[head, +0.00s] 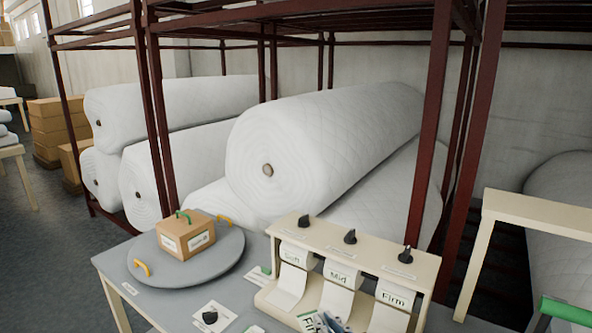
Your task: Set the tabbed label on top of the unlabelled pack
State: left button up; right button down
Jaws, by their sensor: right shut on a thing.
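A brown box-shaped pack (176,226) stands on a round grey turntable (143,251) at the left of the table. It has white printed labels on its visible sides and a green arched loop on top. My right gripper (328,322) shows only in part at the bottom edge. It is shut on a white label (306,321) with dark lettering beginning "F", in front of the dispenser. The lower part of this label and most of the gripper are cut off by the picture edge. My left gripper is not in view.
A cream dispenser (371,256) holds rolls marked Soft, Mid and Firm, with black knobs on top. Orange handles stand on the turntable rim. A white card with a black knob (209,318) lies nearby. Large wadding rolls (300,150) fill the dark red rack behind.

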jog(key=shift+s+d+r+m+t+h, duration=0.15)
jog(key=shift+r+m+t+h, duration=0.25)
jog(key=shift+m+h, duration=0.65)
jog(key=s+d+f+m+g+h+b, duration=0.1)
jog(key=s+d+m+g+h, duration=0.4)
jog(key=s+d+m+h, duration=0.7)
jog(key=s+h+b, duration=0.1)
jog(key=s+h, duration=0.1)
jog(key=shift+d+f+h, duration=0.25)
jog(key=shift+f+h, duration=0.1)
jog(key=shift+f, duration=0.05)
jog(key=shift+m, duration=0.25)
